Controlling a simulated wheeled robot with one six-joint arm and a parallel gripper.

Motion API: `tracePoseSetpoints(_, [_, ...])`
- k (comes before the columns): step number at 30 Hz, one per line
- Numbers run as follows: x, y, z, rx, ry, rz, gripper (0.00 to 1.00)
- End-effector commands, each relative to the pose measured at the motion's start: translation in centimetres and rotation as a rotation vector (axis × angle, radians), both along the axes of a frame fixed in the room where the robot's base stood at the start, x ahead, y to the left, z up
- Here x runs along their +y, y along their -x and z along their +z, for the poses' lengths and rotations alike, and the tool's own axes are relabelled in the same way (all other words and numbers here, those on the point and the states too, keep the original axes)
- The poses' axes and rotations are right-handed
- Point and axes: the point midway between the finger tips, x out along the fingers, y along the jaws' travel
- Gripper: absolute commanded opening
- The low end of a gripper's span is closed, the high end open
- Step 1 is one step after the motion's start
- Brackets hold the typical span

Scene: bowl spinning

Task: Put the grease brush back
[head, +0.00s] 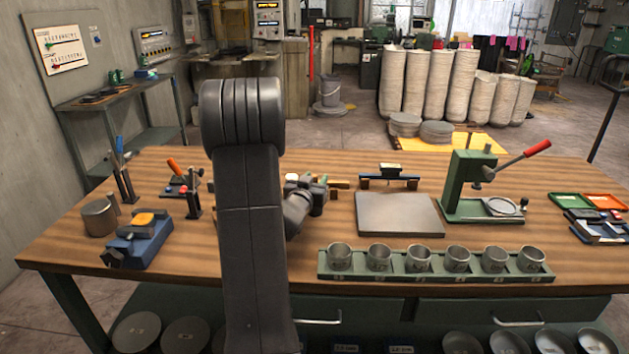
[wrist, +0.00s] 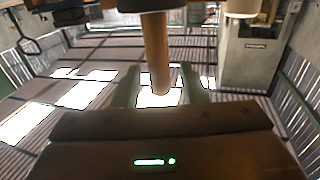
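My gripper (wrist: 160,88) shows in the wrist view with its two green fingers apart. A wooden handle (wrist: 155,50), apparently the grease brush's, comes down from the top of that view. Its tip is between the fingers, with a gap on each side. The brush head is out of that view. In the head view my gripper (head: 322,182) is low over the middle of the bench, partly hidden by my arm. A small tan piece (head: 340,184) shows just right of it; I cannot tell whether it is the same handle.
On the wooden bench (head: 440,168), a grey plate (head: 398,214) and a green press (head: 472,185) stand right of my gripper. A green rack (head: 430,273) of several metal cups lies in front. A blue fixture (head: 140,240) and upright tool stands (head: 123,180) are at left.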

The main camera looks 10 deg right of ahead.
Motion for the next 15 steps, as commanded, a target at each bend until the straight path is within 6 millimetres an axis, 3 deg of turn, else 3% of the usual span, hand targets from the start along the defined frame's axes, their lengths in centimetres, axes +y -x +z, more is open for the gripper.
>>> tracePoseSetpoints(5, [0.6, 0.9, 0.1, 0.0, 0.0, 0.001, 0.39])
tracePoseSetpoints(15, [4.4, 7.1, 0.1, 0.0, 0.0, 0.004, 0.39])
